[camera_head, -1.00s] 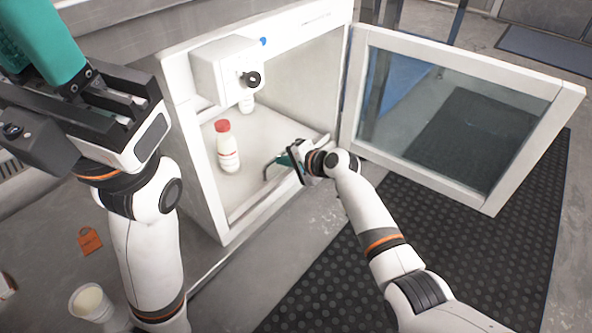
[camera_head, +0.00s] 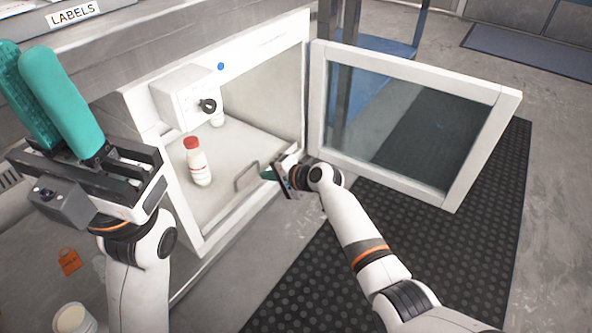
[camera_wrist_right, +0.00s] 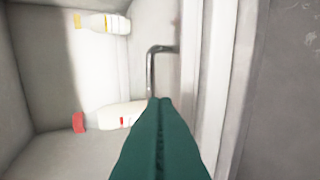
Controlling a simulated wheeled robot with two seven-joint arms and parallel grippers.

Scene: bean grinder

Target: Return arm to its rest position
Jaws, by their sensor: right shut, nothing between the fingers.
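My right gripper (camera_head: 267,174) is shut and empty, at the front opening of the white cabinet (camera_head: 230,221). Its teal fingers lie together in the right wrist view (camera_wrist_right: 158,102), pointing into the cabinet. A grey metal handle (camera_head: 244,176) stands just past the fingertips and appears apart from them; it also shows in the right wrist view (camera_wrist_right: 151,70). My left gripper (camera_head: 52,98) is raised at the left, its two teal fingers pointing up with a gap between them and nothing seen in it.
A red-capped white bottle (camera_head: 199,168) stands inside the cabinet, with a second bottle (camera_head: 217,117) behind. The cabinet's glass door (camera_head: 482,146) is swung open to the right, near my right arm. A dark mat (camera_head: 300,275) covers the floor. A cup (camera_head: 70,318) is at lower left.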

